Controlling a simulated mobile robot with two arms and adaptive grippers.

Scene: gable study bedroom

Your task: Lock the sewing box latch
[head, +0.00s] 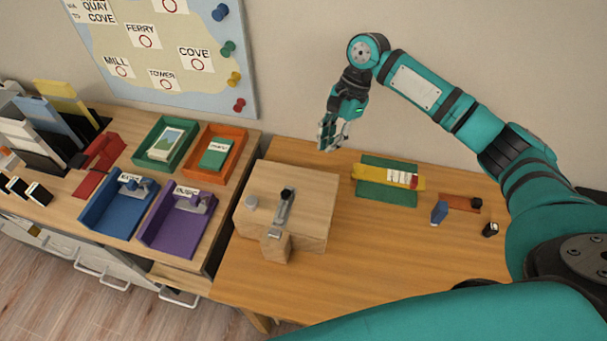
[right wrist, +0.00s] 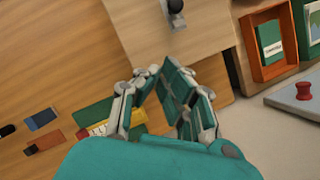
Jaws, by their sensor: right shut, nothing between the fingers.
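The sewing box (head: 315,205) is a light wooden box on the desk, with a small wooden block (head: 277,249) at its front. Its latch (head: 281,211) is a grey metal lever with a black knob, lying on the lid and pointing towards the block. I cannot tell whether the lever is engaged. My right gripper (head: 327,146) is shut and empty, raised behind the box, apart from the latch. In the right wrist view, the gripper (right wrist: 159,71) points towards the box (right wrist: 150,32); the latch (right wrist: 176,10) shows at the top edge. My left gripper is out of view.
Right of the box lie a green mat (head: 388,162) with a yellow item (head: 371,178), a blue block (head: 439,211) and a small black object (head: 490,229). Coloured trays, including a purple one (head: 171,238), stand on the left table. The desk front is clear.

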